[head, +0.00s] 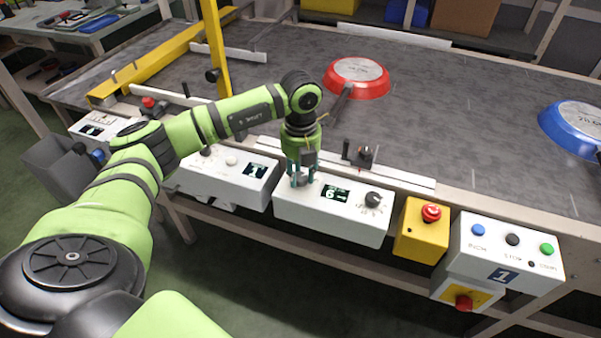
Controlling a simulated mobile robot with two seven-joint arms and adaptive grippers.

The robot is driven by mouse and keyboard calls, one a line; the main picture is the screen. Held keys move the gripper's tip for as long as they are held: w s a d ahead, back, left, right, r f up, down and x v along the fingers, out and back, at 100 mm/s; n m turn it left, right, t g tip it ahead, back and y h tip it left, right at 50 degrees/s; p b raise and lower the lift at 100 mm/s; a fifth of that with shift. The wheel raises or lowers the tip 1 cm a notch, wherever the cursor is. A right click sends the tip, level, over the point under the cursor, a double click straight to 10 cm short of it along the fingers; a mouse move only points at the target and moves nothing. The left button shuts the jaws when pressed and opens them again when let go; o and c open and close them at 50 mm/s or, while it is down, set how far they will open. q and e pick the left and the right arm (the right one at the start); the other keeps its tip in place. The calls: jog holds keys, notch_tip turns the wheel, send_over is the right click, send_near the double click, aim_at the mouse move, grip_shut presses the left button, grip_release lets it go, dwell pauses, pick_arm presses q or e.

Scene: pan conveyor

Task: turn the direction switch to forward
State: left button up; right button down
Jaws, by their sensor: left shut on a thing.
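A white control box (345,228) hangs on the front edge of the conveyor, with a dark display reading 6 and a black speed knob (373,200) at its right. My left gripper (301,182) points down at the left end of this box's top. Its fingers are shut on a small part there, which I take to be the direction switch. The fingers hide the switch, so I cannot tell which way it points. My right gripper is not in view.
Another white box (235,178) is to the left. A yellow emergency-stop box (418,238) and a white button box (500,268) are to the right.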

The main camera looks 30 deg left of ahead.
aim_at(301, 177)
pick_arm(q)
jog(key=shift+f, duration=0.1)
dwell(0.3)
jog(key=o, duration=1.1)
jog(key=shift+o, duration=0.2)
notch_tip(301, 177, up, 12)
